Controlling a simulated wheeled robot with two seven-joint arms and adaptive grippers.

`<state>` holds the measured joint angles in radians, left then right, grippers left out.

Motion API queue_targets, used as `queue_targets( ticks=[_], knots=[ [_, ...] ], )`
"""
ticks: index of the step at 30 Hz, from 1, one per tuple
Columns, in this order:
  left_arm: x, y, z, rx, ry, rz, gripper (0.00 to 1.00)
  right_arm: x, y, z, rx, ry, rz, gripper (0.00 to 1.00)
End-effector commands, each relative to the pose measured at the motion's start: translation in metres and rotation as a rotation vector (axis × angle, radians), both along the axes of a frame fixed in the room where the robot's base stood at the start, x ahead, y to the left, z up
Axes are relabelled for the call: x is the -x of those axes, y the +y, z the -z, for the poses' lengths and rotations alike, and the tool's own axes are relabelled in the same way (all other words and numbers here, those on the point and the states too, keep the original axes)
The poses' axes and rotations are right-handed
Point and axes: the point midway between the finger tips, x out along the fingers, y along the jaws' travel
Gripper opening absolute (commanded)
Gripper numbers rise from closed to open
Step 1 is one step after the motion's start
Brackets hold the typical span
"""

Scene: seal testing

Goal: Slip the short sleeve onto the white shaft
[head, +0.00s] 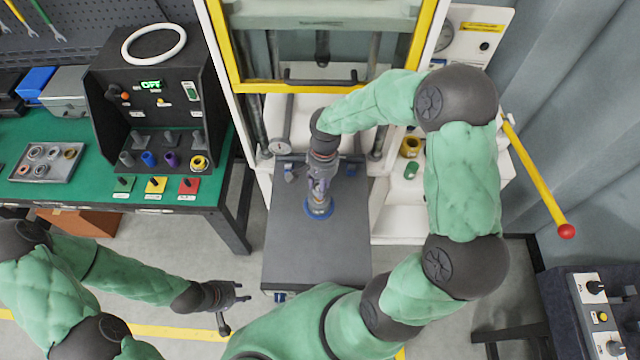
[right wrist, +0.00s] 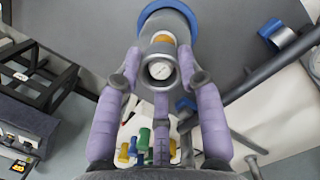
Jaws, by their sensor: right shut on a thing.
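My right gripper (head: 320,190) points down over a dark plate (head: 283,240) in the press. In the right wrist view its purple fingers (right wrist: 160,78) close around a small round part with a pale end face (right wrist: 161,70). An orange band (right wrist: 163,40) and a grey cylinder (right wrist: 170,24) with a blue ring (right wrist: 190,12) lie just beyond it. The blue ring also shows on the plate in the head view (head: 319,212). I cannot tell which part is the short sleeve; no white shaft can be made out. My left gripper (head: 236,306) is open and empty, low beside the plate.
A black control box (head: 118,85) with several coloured pegs stands on the green bench (head: 90,190) at left, beside a metal tray of rings (head: 48,161). The yellow-framed press guard (head: 235,60) is behind the plate. A yellow lever (head: 535,175) is at right.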

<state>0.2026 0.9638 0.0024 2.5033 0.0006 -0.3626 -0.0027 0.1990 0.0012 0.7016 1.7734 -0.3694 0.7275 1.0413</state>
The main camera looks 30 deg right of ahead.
Motion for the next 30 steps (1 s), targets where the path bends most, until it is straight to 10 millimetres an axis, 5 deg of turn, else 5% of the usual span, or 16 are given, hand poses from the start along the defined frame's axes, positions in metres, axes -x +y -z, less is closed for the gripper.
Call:
queue_targets(
  ticks=[26,27,30],
  knots=[
    [0.0000,0.0000,0.0069,0.000,0.000,0.000,0.40,-0.0001,0.0000,0.0064,0.000,0.000,0.000,0.02],
    [0.0000,0.0000,0.0066,0.000,0.000,0.000,0.40,-0.0001,0.0000,0.0060,0.000,0.000,0.000,0.46],
    [0.0000,0.0000,0.0063,0.000,0.000,0.000,0.40,-0.0001,0.0000,0.0057,0.000,0.000,0.000,0.46]
  ],
)
